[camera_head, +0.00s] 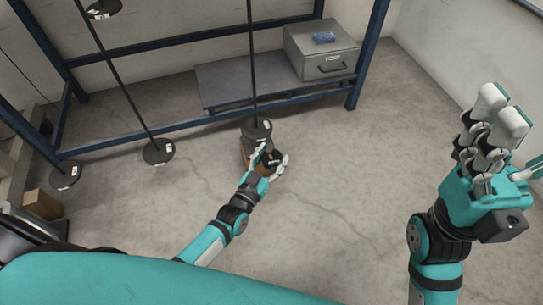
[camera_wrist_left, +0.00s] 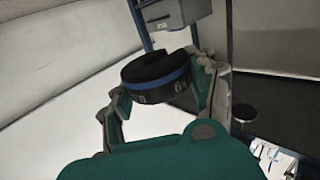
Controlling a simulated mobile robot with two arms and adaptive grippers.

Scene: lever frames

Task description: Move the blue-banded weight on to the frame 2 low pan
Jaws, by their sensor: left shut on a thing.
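The blue-banded weight (camera_wrist_left: 160,82) is a dark round disc with a blue stripe and pale markings on its side. My left gripper (camera_head: 270,162) is shut on it, with fingers on both sides in the left wrist view. In the head view the weight (camera_head: 273,157) is a small dark shape between the fingers, close to a black round pan (camera_head: 257,128) on a dark rod. Other black pans hang at the left (camera_head: 158,151), (camera_head: 64,175) and top left (camera_head: 103,8). Their labels are too small to read. My right gripper (camera_head: 508,135) is empty, its fingers apart.
A brown box (camera_head: 246,147) is partly hidden behind my left gripper. A blue steel frame (camera_head: 190,124) with a low grey shelf (camera_head: 235,82) stands behind; a grey metal box (camera_head: 320,50) sits on it. Another brown box (camera_head: 42,204) is at left. Floor at centre right is clear.

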